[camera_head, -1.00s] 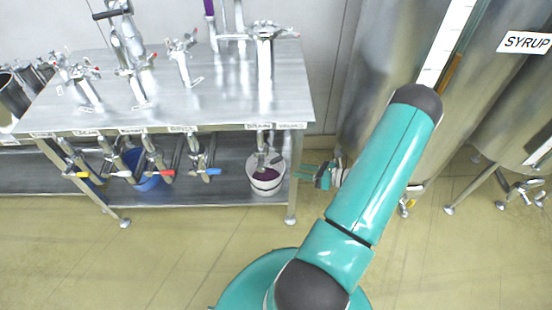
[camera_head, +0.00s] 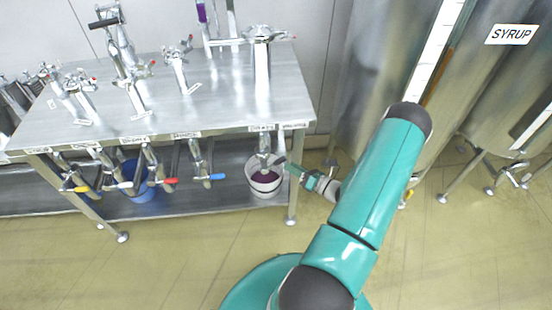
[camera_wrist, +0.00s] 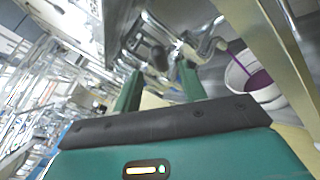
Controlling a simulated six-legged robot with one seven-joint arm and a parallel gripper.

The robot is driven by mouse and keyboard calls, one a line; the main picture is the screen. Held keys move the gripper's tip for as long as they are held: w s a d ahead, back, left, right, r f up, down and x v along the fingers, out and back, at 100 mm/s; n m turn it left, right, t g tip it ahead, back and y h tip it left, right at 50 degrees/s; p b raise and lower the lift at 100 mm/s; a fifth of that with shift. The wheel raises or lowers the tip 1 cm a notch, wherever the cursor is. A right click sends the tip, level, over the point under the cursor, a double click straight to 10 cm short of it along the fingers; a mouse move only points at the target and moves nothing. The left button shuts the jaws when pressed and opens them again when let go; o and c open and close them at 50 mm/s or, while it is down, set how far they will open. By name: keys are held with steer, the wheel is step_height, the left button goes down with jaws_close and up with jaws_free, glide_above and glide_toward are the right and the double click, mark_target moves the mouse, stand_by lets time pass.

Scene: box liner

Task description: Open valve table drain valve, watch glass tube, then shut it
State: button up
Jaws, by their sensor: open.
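The drain valve (camera_head: 264,146) hangs under the right end of the steel table, above a white bucket (camera_head: 265,187) with purple liquid in it. In the wrist view a thin purple stream (camera_wrist: 238,63) runs from the curved spout (camera_wrist: 212,47) into the bucket (camera_wrist: 265,88). My gripper (camera_head: 292,169) is open, just right of the valve and bucket. In the wrist view my gripper (camera_wrist: 160,82) has a dark rounded handle end (camera_wrist: 158,57) beyond and between its fingers, not clasped. A glass tube with purple liquid (camera_head: 201,12) stands at the table's back; its top is out of frame.
The steel table (camera_head: 215,105) carries several upright fittings. Several valves with coloured handles hang along its front, including a blue one (camera_head: 210,177). A blue bucket (camera_head: 140,182) stands on the lower shelf. A large tank labelled SYRUP (camera_head: 510,34) stands right.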

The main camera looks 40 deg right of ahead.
steer(key=x, duration=0.8)
steer(key=shift+w, duration=0.1)
jaws_close()
